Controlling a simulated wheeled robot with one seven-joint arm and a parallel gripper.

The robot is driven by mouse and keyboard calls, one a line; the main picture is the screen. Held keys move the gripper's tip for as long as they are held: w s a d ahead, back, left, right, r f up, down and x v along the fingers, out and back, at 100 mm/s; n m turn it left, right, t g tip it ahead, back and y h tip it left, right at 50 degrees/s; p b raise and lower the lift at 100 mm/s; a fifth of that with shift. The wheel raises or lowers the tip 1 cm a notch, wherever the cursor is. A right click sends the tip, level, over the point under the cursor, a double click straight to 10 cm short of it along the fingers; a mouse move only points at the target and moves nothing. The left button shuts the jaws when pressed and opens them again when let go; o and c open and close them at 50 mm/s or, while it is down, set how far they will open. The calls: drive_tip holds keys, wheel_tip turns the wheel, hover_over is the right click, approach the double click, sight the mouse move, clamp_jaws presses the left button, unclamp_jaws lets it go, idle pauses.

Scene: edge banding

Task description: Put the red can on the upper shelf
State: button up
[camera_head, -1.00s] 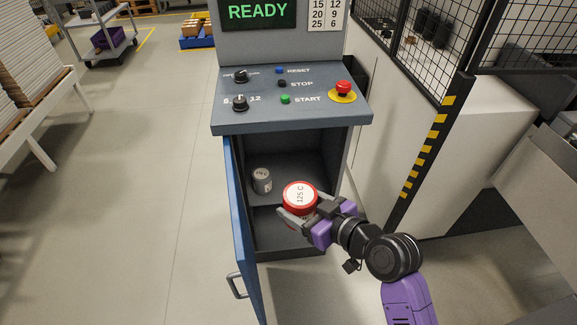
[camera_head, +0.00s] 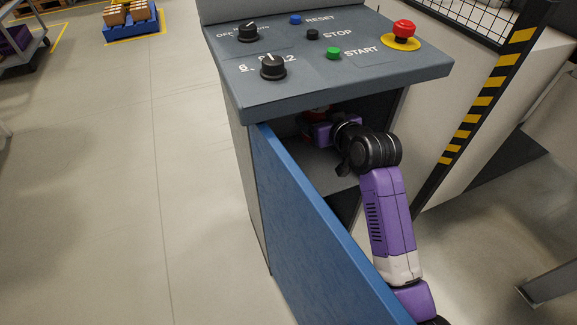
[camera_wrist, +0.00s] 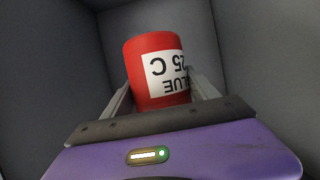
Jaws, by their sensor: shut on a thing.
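The red can (camera_wrist: 150,52) is between the two fingers of my gripper (camera_wrist: 160,90) in the wrist view, with a white label reading upside down. My gripper is shut on it. In the head view my gripper (camera_head: 312,128) is inside the cabinet, under the control-panel top. Only a sliver of the red can (camera_head: 318,111) shows there, as the panel's front edge hides most of it. The upper shelf (camera_head: 322,165) shows in part below my gripper. I cannot tell whether the can touches it.
The blue cabinet door (camera_head: 300,225) stands open to the left of my arm. The control panel (camera_head: 330,60) overhangs the opening. A striped black-and-yellow post (camera_head: 487,95) stands to the right. Grey cabinet walls (camera_wrist: 55,70) surround the can.

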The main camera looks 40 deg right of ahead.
wheel_tip(320, 180, down, 20)
drive_tip(key=b, duration=0.5)
drive_tip(key=shift+w+d+r, duration=0.1)
drive_tip(key=shift+w, duration=0.05)
drive_tip(key=shift+f, duration=0.25)
drive_tip(key=o, duration=1.9)
drive_tip(key=shift+r, duration=0.25)
drive_tip(key=p+v, duration=0.2)
drive_tip(key=v, duration=1)
